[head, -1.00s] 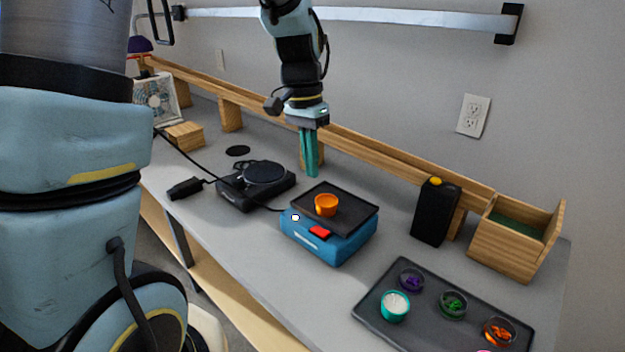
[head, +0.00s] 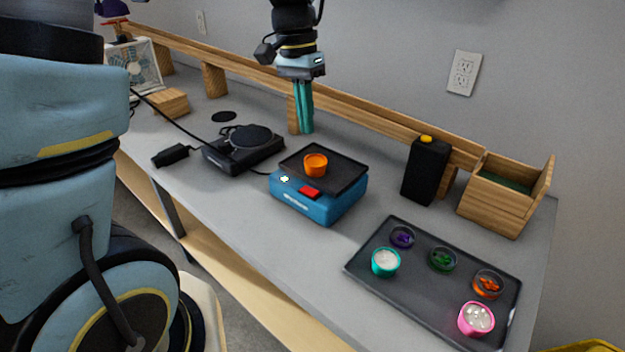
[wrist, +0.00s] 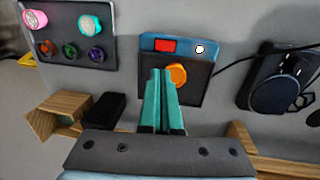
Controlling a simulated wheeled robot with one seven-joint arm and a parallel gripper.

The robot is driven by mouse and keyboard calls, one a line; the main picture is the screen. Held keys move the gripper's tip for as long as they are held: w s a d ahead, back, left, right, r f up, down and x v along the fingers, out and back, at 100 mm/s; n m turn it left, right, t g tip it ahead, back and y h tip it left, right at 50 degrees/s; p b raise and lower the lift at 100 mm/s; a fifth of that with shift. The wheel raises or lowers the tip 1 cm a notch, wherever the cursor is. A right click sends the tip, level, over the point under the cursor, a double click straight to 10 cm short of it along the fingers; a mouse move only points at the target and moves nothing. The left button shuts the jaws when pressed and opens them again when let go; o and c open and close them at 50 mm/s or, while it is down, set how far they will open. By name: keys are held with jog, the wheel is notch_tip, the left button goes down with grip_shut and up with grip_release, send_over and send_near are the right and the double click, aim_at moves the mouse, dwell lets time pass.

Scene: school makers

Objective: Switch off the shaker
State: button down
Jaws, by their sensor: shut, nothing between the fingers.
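The shaker (head: 318,206) is a blue box with a dark top plate, standing on the grey bench. A red rocker switch (head: 309,192) and a small white round knob or light (head: 285,179) are on its front. An orange cup (head: 316,165) sits on its plate. My gripper (head: 306,131) has teal fingers pointing down, closed together and empty, above and behind the shaker. In the wrist view the fingertips (wrist: 163,72) overlap the picture of the plate just beside the orange cup (wrist: 177,74); the red switch (wrist: 165,45) lies beyond them.
A black round-topped device (head: 245,150) with a cable stands left of the shaker. A dark tray (head: 420,288) with several small cups and dishes lies to the right. A black box with a yellow top (head: 426,172) and a wooden bin (head: 497,210) stand behind, by the wooden rail.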

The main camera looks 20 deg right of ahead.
aim_at(314, 192)
jog(key=f+p, duration=0.1)
jog(key=f, duration=0.3)
jog(key=s+f+p, duration=0.1)
jog(key=f, duration=0.4)
jog(key=f+p, duration=0.1)
jog(key=f, duration=0.3)
jog(key=shift+s+d+f, duration=0.25)
jog(key=shift+d+f, duration=0.05)
jog(key=shift+d, duration=0.1)
jog(key=shift+f, duration=0.15)
jog(key=shift+s+f+b, duration=0.1)
jog(key=shift+f+b, duration=0.25)
jog(key=shift+b, duration=0.05)
jog(key=shift+s+r, duration=0.1)
